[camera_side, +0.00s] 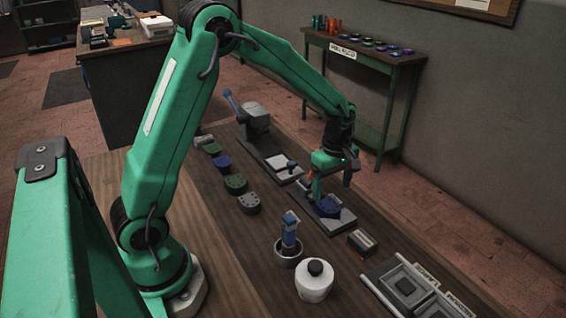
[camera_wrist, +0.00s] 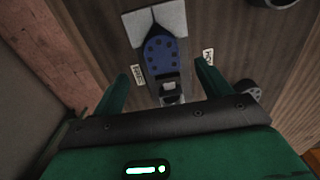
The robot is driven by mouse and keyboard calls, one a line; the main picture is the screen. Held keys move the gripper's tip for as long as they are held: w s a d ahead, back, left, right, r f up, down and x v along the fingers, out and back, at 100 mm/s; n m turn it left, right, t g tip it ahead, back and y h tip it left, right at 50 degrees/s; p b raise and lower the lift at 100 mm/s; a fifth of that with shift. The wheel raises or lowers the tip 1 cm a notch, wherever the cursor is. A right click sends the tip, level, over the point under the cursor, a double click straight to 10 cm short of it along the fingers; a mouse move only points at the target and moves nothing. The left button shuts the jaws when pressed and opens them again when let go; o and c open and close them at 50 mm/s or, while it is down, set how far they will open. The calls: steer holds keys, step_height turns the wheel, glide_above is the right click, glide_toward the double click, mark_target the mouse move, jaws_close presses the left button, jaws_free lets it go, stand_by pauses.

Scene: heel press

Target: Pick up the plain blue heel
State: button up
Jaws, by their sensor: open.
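A blue heel (camera_side: 221,162) lies in a row of heels on the workbench; I cannot tell from here whether its top is plain. Another blue heel (camera_side: 328,206) sits on a grey plate under my gripper (camera_side: 330,186). In the wrist view this second blue heel (camera_wrist: 160,48) shows several dark dots on its face. My gripper (camera_wrist: 163,84) is open, its two fingers apart with nothing seen held between them. The dotted heel lies beyond the fingertips in that view, roughly in line with the gap.
Green heels (camera_side: 236,184) and grey heels (camera_side: 249,203) share the row. A press with a blue lever (camera_side: 256,118) stands behind. A blue-handled tool in a cup (camera_side: 289,240), a white jar (camera_side: 314,281) and labelled trays (camera_side: 407,285) stand in front.

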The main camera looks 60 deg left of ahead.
mark_target(329, 205)
steer(key=shift+f, duration=0.7)
steer(key=shift+f, duration=0.1)
steer(key=shift+s+f, duration=0.15)
steer(key=shift+f, duration=2.35)
steer(key=c, duration=1.1)
